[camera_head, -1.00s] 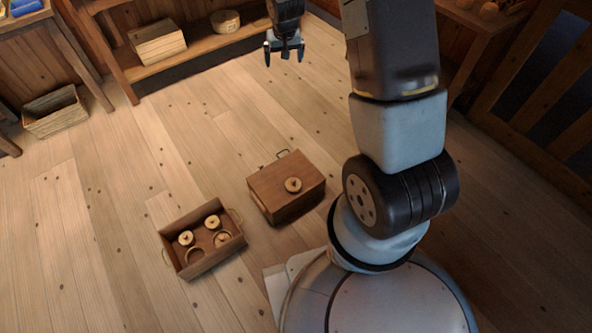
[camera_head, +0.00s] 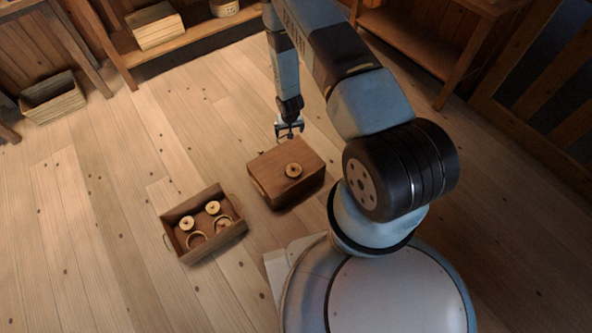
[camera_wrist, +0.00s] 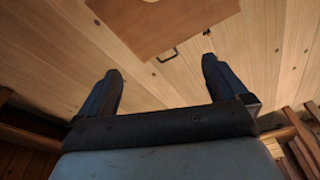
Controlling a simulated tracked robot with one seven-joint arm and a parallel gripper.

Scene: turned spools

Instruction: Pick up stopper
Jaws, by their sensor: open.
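My gripper (camera_head: 289,137) is open and empty, just beyond the far edge of the closed box.
A basket (camera_head: 52,98) stands at the far left. A low shelf (camera_head: 185,38) with a light box (camera_head: 155,25) is at the back. The plank floor around both boxes is clear.

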